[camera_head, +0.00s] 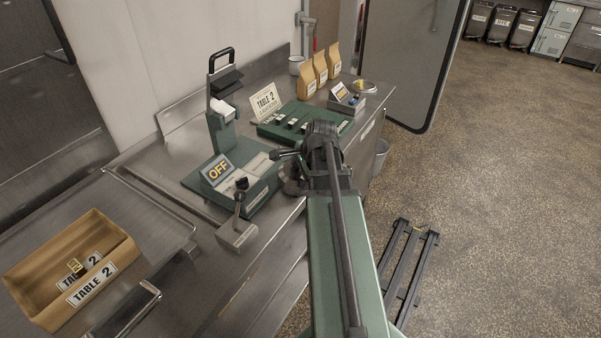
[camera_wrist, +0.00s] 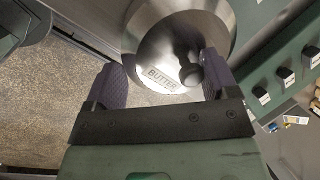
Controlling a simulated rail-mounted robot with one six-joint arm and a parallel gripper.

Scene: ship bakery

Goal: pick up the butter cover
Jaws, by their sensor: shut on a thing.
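The butter cover (camera_wrist: 177,35) is a shiny steel dome with a BUTTER label and a dark knob (camera_wrist: 190,73), in the upper middle of the wrist view. My gripper (camera_wrist: 162,68) has one purple-grey finger on each side of the label and is shut on the cover. The exact contact is not clear. In the head view, a little of the cover (camera_head: 291,184) shows beside my wrist at the bench's front edge. My arm hides the rest there, and I cannot tell whether the cover is off the bench.
A green station with an OFF sign (camera_head: 218,171) and a lever stands to the left. A TABLE 2 box (camera_head: 120,247) sits far left. Paper bags (camera_head: 320,68) stand at the back.

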